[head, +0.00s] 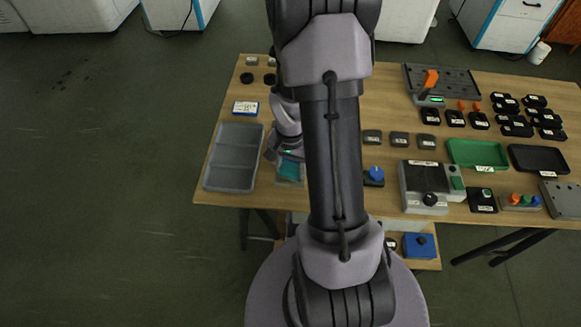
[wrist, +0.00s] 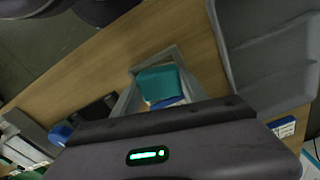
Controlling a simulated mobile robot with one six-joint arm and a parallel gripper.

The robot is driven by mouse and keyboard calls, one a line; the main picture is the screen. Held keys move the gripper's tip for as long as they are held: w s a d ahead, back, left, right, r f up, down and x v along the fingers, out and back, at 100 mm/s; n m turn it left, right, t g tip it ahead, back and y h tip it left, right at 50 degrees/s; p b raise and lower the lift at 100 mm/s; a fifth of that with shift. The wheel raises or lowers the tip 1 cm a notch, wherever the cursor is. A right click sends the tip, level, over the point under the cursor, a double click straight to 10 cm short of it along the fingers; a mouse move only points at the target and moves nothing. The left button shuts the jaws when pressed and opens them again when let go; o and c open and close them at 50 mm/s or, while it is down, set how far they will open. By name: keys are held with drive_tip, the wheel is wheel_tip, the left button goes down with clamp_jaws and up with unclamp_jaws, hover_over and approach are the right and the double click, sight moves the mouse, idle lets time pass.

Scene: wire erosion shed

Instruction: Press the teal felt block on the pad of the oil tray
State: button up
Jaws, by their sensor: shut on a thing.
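In the head view my gripper (head: 287,155) is low at the left part of the wooden table, partly hidden by its own wrist and beside my upright arm. It is shut on the teal felt block (head: 290,169), at the small oil tray (head: 289,184). In the wrist view the teal block (wrist: 158,80) shows beyond the dark gripper body, inside the grey rim of the oil tray (wrist: 124,103). A blue patch and a pale yellowish patch show just below the block. The fingertips are hidden there, and I cannot tell whether the block touches the pad.
A large grey divided tray (head: 232,158) stands close left of the oil tray. A blue-edged label block (head: 245,107) lies behind it. A blue knob (head: 376,173) and a grey box with a black knob (head: 430,185) stand to the right. A green tray (head: 478,153) is farther right.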

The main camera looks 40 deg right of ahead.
idle(0.5)
wheel_tip(320, 180, up, 7)
drive_tip(key=p, duration=0.5)
idle(0.5)
